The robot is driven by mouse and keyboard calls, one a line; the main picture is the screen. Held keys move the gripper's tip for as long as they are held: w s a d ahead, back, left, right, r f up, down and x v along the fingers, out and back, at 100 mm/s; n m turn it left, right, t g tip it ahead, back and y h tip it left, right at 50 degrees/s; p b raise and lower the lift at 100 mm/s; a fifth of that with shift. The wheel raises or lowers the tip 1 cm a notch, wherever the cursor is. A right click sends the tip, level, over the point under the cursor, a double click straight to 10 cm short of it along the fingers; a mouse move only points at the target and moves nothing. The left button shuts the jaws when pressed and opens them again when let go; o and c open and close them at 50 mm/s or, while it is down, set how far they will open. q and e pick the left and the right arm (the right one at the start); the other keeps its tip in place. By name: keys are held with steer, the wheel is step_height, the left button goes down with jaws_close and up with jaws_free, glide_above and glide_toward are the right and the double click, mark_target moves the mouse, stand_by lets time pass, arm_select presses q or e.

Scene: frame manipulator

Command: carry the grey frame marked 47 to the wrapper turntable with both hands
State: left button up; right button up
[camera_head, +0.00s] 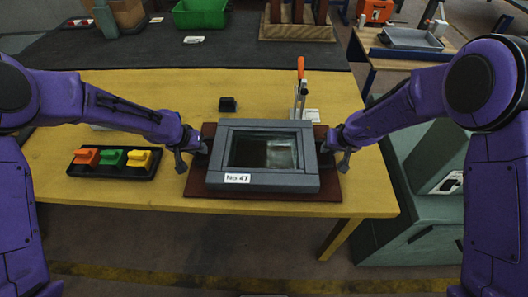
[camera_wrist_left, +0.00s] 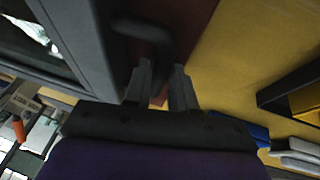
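The grey frame marked No.47 (camera_head: 262,180) lies flat on a dark red-brown mat (camera_head: 330,193) on the yellow table. Its label faces the front edge. My left gripper (camera_head: 191,158) is at the frame's left side; in the left wrist view its fingers (camera_wrist_left: 162,82) are apart, with a dark side handle (camera_wrist_left: 145,30) just beyond or between the tips. The frame's side (camera_wrist_left: 80,45) fills the upper left there. My right gripper (camera_head: 334,160) is at the frame's right side, its fingers apart; its handle is hidden. I cannot identify the wrapper turntable in these views.
A black tray (camera_head: 115,172) with coloured pieces stands left of the frame. An orange-handled clamp (camera_head: 300,88) and a small black block (camera_head: 228,104) stand behind it. A green-grey cabinet (camera_head: 415,215) stands right of the table. Floor is open in front.

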arm_select(q)
jaws_close()
arm_select(e)
jaws_close()
arm_select(q)
steer(key=shift+r, duration=0.1)
arm_select(e)
steer(key=shift+r, duration=0.15)
stand_by(0.9)
